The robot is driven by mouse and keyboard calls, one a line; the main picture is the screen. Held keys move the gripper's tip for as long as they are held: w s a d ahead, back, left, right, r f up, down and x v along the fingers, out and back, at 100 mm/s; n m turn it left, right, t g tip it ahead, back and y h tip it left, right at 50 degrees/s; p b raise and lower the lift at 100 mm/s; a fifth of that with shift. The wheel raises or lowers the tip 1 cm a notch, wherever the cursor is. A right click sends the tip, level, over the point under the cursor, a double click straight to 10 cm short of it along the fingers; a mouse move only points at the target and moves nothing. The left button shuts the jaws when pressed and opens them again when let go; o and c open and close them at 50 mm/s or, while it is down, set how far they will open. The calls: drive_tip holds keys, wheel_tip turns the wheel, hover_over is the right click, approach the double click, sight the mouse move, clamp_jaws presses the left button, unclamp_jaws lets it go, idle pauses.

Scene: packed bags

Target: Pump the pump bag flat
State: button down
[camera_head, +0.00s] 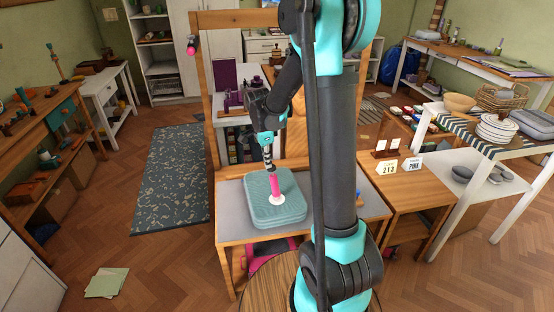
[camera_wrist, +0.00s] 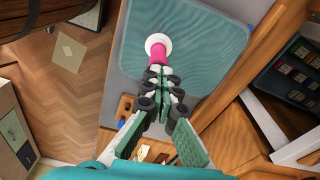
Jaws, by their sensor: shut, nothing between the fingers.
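The pump bag (camera_head: 289,205) is a teal, ribbed, rounded block lying on a grey-topped wooden table. It looks fairly thick, with its side standing above the tabletop. A pink pump handle (camera_head: 276,186) stands upright on a white round disc (camera_head: 278,199) on the bag's top. My gripper (camera_head: 269,166) points down just over the handle, fingers together and empty. In the wrist view the bag (camera_wrist: 205,52) fills the upper middle, and the fingertips (camera_wrist: 162,76) meet right at the end of the pink handle (camera_wrist: 157,60). I cannot tell whether they touch it.
The table's bare grey top (camera_head: 231,222) shows around the bag. Small orange and blue items (camera_wrist: 123,112) lie near its edge. A wooden side table (camera_head: 415,185) with number cards stands at right. A patterned rug (camera_head: 172,180) lies on open floor at left.

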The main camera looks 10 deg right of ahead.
wheel_tip(320, 180, up, 12)
drive_tip(key=a, duration=0.1)
idle(0.6)
drive_tip(key=shift+s, duration=0.1)
drive_tip(key=d+r, duration=0.1)
drive_tip(key=d+r+m, duration=0.1)
drive_tip(key=d, duration=0.1)
drive_tip(key=w+d+r+m+y, duration=0.1)
drive_tip(key=shift+d+r, duration=0.3)
drive_tip(key=shift+d, duration=0.05)
wheel_tip(320, 180, down, 14)
idle(0.7)
